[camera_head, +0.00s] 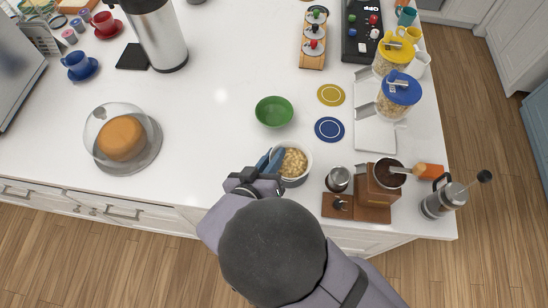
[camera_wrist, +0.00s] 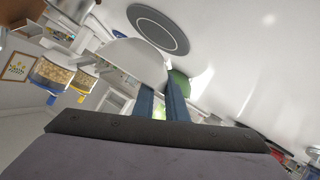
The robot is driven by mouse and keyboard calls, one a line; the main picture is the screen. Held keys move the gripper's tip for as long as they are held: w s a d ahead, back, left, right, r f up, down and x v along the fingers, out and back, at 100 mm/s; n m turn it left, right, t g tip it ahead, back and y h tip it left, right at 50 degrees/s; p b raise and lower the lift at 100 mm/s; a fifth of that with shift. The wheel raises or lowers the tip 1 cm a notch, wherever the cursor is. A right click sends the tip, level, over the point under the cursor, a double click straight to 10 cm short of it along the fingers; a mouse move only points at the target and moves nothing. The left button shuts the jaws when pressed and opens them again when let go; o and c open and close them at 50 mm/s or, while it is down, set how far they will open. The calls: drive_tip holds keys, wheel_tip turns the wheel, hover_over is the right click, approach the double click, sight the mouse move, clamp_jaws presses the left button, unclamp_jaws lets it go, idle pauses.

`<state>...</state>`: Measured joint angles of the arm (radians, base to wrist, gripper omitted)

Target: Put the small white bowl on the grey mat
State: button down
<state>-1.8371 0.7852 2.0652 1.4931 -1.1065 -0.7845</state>
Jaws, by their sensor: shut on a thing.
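The small white bowl (camera_head: 307,172), full of pale nuts or cereal, is at the front middle of the counter in the head view. My gripper (camera_head: 271,162) is at its left side, with its blue fingers shut on the bowl's wall. In the wrist view the fingers (camera_wrist: 161,104) reach the white bowl (camera_wrist: 133,58). The grey mat (camera_wrist: 158,28), round with a pale ring, shows just past the bowl there. In the head view only a dark grey edge shows below the bowl; the rest is hidden. The bowl appears raised above the mat; the exact gap is unclear.
A green bowl (camera_head: 274,112), a blue coaster (camera_head: 329,129) and a yellow coaster (camera_head: 331,95) lie behind. A wooden grinder (camera_head: 375,190), a metal cup (camera_head: 339,178) and a French press (camera_head: 443,198) stand right. A domed cake (camera_head: 121,138) is left; counter between is clear.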

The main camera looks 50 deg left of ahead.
drive_tip(key=shift+f, duration=1)
drive_tip(key=shift+f, duration=0.2)
drive_tip(key=c, duration=1.8)
unclamp_jaws()
drive_tip(key=shift+o, duration=0.2)
drive_tip(key=shift+r, duration=0.15)
drive_tip(key=shift+s+r, duration=0.15)
drive_tip(key=shift+r, duration=0.05)
drive_tip(key=shift+s+d+r+p, duration=0.2)
drive_tip(key=shift+s+p, duration=0.1)
drive_tip(key=shift+p, duration=0.25)
drive_tip(key=shift+p+v, duration=0.9)
drive_tip(key=shift+v, duration=0.55)
